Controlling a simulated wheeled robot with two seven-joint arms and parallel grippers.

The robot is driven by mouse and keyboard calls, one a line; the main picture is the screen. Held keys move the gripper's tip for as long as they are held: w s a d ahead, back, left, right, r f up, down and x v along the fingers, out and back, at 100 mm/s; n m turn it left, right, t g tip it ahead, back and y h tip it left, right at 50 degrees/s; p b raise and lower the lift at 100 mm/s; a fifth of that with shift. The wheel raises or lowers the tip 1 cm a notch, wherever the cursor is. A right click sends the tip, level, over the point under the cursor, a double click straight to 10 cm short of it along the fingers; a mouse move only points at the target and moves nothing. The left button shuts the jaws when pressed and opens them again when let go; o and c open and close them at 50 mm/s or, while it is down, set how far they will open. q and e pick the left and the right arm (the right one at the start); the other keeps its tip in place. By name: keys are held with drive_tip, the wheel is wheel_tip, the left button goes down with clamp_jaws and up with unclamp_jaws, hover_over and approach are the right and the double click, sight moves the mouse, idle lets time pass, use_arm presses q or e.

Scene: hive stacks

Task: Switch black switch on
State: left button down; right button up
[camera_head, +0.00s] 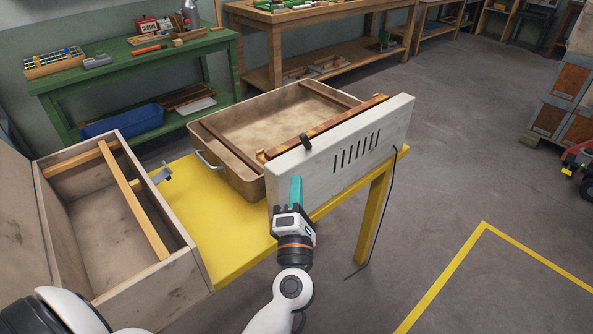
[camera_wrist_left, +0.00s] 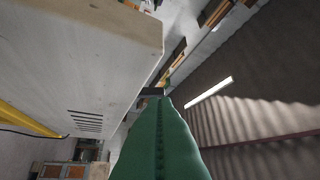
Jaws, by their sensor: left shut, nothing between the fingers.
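The black switch (camera_head: 306,142) is a small dark lever on the upper left part of a pale grey panel box (camera_head: 350,145), at its top edge. Whether it is on or off I cannot tell. My left gripper (camera_head: 296,180) has teal fingers, shut and empty, pointing up in front of the panel's left part, below the switch. In the left wrist view, the green fingers (camera_wrist_left: 160,105) lie to the right of the panel (camera_wrist_left: 85,50). A dark piece (camera_wrist_left: 152,91), apparently the switch, shows just beyond the fingertips; contact is unclear. My right gripper is not in view.
The panel stands on a yellow table (camera_head: 215,220), in front of a brown wooden tray (camera_head: 235,172). An open wooden box (camera_head: 150,275) is at the left. A black cable (camera_head: 391,190) hangs at the panel's right end.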

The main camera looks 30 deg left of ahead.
sight(297, 161)
use_arm(q)
drive_tip(key=p+x, duration=0.1)
drive_tip(key=x, duration=0.8)
drive_tip(key=shift+p, duration=0.35)
